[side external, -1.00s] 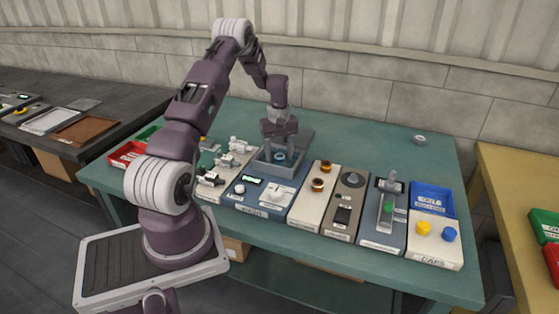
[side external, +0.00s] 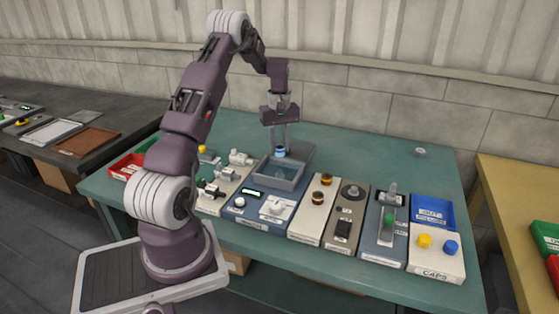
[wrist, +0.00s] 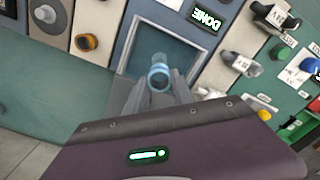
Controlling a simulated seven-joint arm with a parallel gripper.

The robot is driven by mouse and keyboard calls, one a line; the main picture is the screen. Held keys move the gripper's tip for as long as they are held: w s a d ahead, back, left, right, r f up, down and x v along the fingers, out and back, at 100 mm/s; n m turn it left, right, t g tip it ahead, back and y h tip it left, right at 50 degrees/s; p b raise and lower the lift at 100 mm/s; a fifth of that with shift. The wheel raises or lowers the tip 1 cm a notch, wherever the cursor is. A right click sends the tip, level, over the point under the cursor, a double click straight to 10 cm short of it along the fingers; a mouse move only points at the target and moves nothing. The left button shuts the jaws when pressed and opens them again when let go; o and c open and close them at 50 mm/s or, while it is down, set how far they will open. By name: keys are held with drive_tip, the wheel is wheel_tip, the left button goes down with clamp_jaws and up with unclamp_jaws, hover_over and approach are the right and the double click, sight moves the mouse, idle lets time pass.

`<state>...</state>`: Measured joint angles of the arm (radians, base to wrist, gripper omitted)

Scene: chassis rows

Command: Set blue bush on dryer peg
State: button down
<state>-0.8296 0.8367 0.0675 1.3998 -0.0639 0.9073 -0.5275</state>
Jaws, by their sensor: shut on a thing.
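My gripper (side external: 280,148) is shut on the blue bush (side external: 280,153), a small light-blue ring, and holds it above the square grey basin (side external: 276,183). In the wrist view the bush (wrist: 158,78) sits between the fingertips, with its round opening visible and the basin (wrist: 128,60) behind it. No label clearly names the dryer peg. A grey panel right of the basin carries a dark round disc (side external: 353,191) with a small upright centre, which may be it; I cannot be sure.
The display beside the basin (wrist: 205,20) reads DONE. A cream panel with two amber-and-dark pieces (side external: 321,187) stands between the basin and the disc panel. Farther right are a lever fixture (side external: 388,220), a blue tray (side external: 433,208) and yellow and blue caps (side external: 437,244).

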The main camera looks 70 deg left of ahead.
drive_tip(key=w+d, duration=0.8)
drive_tip(key=w, duration=0.1)
drive_tip(key=w+d, duration=0.8)
drive_tip(key=d, duration=0.1)
drive_tip(key=shift+w+f, duration=0.15)
drive_tip(key=shift+w, duration=0.25)
drive_tip(key=shift+f, duration=3.9)
drive_tip(key=c, duration=1)
unclamp_jaws()
drive_tip(key=shift+r, duration=0.1)
